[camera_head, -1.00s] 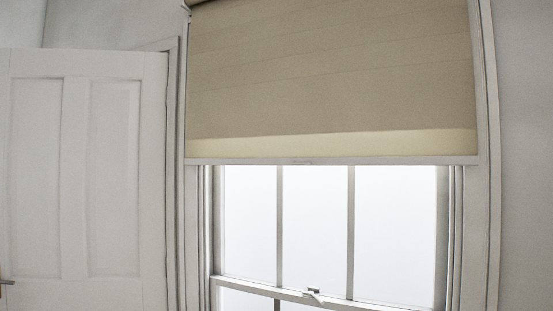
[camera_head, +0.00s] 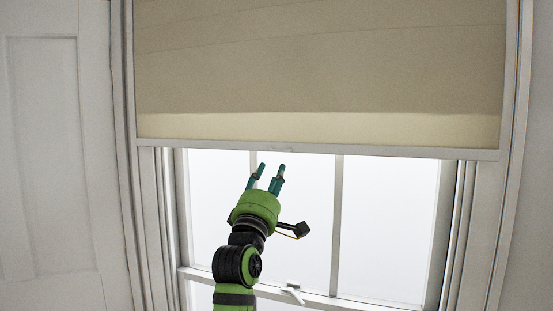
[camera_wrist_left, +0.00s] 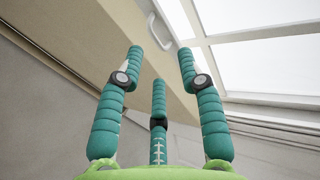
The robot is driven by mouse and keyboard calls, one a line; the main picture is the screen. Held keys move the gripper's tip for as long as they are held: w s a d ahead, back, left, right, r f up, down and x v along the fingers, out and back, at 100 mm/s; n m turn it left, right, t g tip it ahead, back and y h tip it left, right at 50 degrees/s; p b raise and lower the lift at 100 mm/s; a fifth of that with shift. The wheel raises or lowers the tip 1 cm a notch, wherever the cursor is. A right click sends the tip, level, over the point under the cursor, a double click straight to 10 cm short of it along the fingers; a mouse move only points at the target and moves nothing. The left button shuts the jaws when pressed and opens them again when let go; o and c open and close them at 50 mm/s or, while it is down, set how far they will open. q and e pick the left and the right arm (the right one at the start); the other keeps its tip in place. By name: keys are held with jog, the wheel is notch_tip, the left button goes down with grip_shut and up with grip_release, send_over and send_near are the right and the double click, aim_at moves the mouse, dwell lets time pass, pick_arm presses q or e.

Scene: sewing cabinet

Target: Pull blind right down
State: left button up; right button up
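The beige roller blind (camera_head: 320,60) hangs over the upper part of the window. Its pale bottom rail (camera_head: 400,150) runs across above the glass, with a small tab at its middle. In the left wrist view the blind's beige underside (camera_wrist_left: 75,60) crosses the upper left, and a white loop handle (camera_wrist_left: 158,30) shows on the rail side. My left gripper (camera_head: 271,169) points up just below the rail, its teal fingers spread and empty. In the left wrist view the fingers (camera_wrist_left: 158,75) are apart, with the handle beyond them. My right gripper is in neither view.
The window (camera_head: 390,220) has white frame bars and a latch (camera_head: 292,293) on its lower crossbar. A white panelled door (camera_head: 45,160) stands at the left. Wooden trim borders the window on both sides.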

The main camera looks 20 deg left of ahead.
aim_at(278, 150)
pick_arm(q)
jog(key=p+x, duration=0.1)
jog(key=x, duration=0.1)
jog(key=p+x, duration=0.2)
jog(key=x, duration=0.1)
jog(key=r+p+x, duration=0.1)
jog(key=x, duration=0.1)
jog(key=shift+s+a+r, duration=0.1)
jog(key=shift+a+r, duration=0.05)
jog(key=shift+a, duration=0.05)
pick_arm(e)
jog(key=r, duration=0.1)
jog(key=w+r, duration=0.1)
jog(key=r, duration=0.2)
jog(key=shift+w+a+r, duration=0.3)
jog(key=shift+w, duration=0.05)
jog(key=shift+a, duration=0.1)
pick_arm(q)
jog(key=shift+c, duration=0.4)
grip_shut()
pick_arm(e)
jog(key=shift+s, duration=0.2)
